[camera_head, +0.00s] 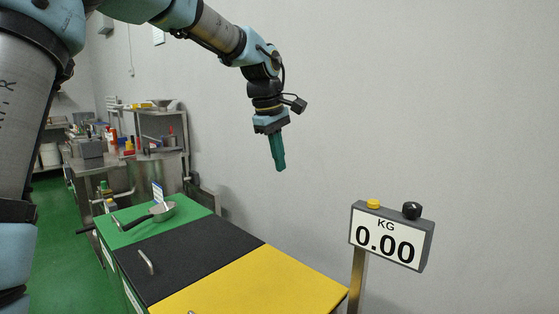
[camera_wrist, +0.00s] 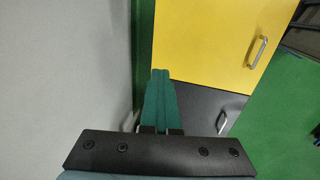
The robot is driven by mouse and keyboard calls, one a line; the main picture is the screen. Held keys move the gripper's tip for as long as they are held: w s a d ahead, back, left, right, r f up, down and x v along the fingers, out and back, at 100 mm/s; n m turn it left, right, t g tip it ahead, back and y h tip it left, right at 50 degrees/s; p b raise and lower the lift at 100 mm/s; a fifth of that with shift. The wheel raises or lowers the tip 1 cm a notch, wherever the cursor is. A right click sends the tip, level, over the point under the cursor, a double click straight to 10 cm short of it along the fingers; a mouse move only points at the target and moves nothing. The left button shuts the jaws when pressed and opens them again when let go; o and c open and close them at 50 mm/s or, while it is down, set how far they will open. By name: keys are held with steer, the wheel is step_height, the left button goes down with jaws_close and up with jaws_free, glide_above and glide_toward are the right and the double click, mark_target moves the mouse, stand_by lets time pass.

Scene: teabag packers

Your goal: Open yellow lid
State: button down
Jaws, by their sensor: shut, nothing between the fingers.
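The yellow lid (camera_head: 262,283) is the nearest of three flat lids in the head view and looks shut. In the wrist view the yellow lid (camera_wrist: 210,40) fills the top middle, with a metal handle (camera_wrist: 257,52) near its right edge. My gripper (camera_head: 280,167) hangs in the air above and behind the lids, near the grey wall, pointing down. Its green fingers (camera_wrist: 161,75) are closed together with nothing between them. It is apart from the yellow lid and its handle.
A black lid (camera_head: 190,256) with a metal handle (camera_head: 147,262) lies beside the yellow one. A scale display (camera_head: 390,238) reading 0.00 stands on a post at the right. Green floor (camera_wrist: 285,130) is clear beside the lids.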

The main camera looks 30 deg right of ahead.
stand_by(0.4)
steer(key=c, duration=0.9)
jaws_free()
steer(key=b+v, duration=0.1)
steer(key=v, duration=0.9)
steer(key=shift+a+r, duration=0.1)
steer(key=shift+r, duration=0.25)
